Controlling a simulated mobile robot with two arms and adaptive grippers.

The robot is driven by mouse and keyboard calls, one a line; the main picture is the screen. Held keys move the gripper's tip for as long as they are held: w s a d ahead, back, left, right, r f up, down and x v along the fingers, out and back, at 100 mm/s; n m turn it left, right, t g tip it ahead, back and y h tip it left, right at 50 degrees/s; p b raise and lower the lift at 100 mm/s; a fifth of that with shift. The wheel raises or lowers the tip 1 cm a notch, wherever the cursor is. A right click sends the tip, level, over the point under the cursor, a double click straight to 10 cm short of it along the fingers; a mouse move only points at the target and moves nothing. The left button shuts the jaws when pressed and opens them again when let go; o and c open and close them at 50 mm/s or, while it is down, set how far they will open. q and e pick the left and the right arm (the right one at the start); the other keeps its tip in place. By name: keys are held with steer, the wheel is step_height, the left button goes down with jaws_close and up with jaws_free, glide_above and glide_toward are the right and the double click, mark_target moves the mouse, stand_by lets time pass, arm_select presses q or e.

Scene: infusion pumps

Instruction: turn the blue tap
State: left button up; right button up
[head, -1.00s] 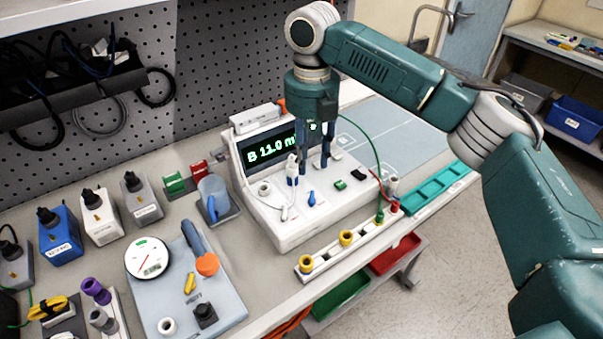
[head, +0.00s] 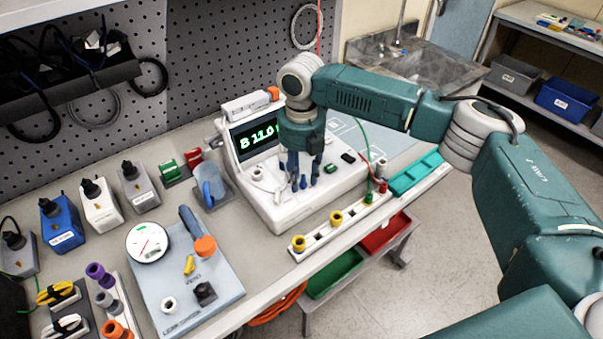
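The white infusion pump (head: 300,214) stands on the bench with a lit green display (head: 258,138) that the gripper partly covers. A small blue tap (head: 304,182) sits on its sloped front panel. My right gripper (head: 304,172) points down over the panel, its dark blue fingers spread to the left and right of the blue tap. Its fingertips are close to the panel; I cannot tell whether they touch the tap. A white tap beside the blue one is mostly hidden by the left finger. My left gripper is not in view.
A white strip with yellow, green and red connectors (head: 336,218) lies in front of the pump. A blue jug (head: 210,186) stands to its left. A board with a gauge (head: 148,242) is further left. Green and red bins (head: 338,274) are below the bench edge.

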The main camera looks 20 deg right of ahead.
steer(key=c, duration=0.4)
jaws_close()
steer(key=shift+r+p, duration=0.1)
steer(key=shift+p, duration=0.3)
steer(key=m+p, duration=0.5)
steer(key=p, duration=0.1)
steer(key=shift+w+r+m, duration=0.1)
steer(key=shift+r+m, duration=0.05)
steer(key=shift+m, duration=0.15)
steer(key=m+p, duration=0.3)
steer(key=shift+w+d, duration=0.1)
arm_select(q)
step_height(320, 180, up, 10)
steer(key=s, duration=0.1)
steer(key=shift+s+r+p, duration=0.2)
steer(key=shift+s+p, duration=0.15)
arm_select(e)
steer(key=shift+m, duration=0.7)
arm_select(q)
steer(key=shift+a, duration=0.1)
arm_select(e)
steer(key=shift+d+f, duration=0.1)
steer(key=shift+f, duration=0.1)
steer(key=shift+o, duration=2)
jaws_free()
